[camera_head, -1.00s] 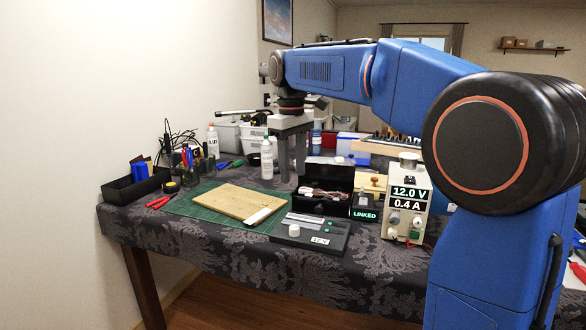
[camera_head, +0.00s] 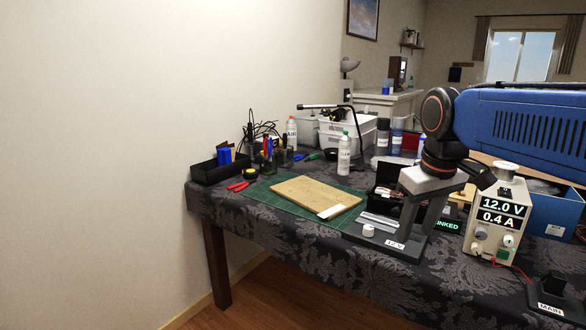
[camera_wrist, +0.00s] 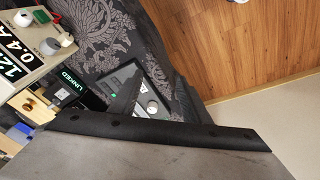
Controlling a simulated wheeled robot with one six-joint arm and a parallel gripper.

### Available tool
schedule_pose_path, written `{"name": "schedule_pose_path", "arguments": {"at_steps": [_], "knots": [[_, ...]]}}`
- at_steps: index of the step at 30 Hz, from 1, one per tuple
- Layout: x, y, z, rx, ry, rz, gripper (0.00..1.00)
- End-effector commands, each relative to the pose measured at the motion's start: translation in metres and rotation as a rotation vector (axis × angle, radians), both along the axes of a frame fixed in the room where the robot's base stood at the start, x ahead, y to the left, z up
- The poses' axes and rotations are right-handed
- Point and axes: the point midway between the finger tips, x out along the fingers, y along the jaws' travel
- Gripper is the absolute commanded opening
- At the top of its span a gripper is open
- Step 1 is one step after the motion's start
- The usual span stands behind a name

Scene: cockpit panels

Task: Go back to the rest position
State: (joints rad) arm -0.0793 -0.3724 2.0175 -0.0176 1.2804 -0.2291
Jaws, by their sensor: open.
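My gripper (camera_head: 416,228) is grey and points down from the blue arm in the head view. It is open, with nothing seen between its fingers. It appears in front of the black box and the right part of the black 12 V device (camera_head: 358,240), hiding parts of both. I cannot tell its exact height above the table.
The power supply (camera_head: 494,215) reading 12.0 V stands right of my gripper, with a blue box (camera_head: 555,212) behind. A wooden board (camera_head: 305,192) lies on a green mat (camera_head: 262,192). A spray bottle (camera_head: 344,155) stands behind. The floor (camera_head: 290,300) before the table is clear.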

Motion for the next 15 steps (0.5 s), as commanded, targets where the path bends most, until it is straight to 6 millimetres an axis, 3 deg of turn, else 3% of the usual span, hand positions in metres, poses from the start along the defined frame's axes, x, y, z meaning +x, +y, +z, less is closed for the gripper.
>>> {"name": "schedule_pose_path", "arguments": {"at_steps": [1,6,15], "knots": [[-0.017,-0.003,-0.009,0.006,-0.016,-0.023,0.43],[-0.061,-0.012,-0.046,0.029,-0.068,-0.104,0.43],[-0.130,-0.023,-0.116,0.074,-0.158,-0.236,0.43]]}}
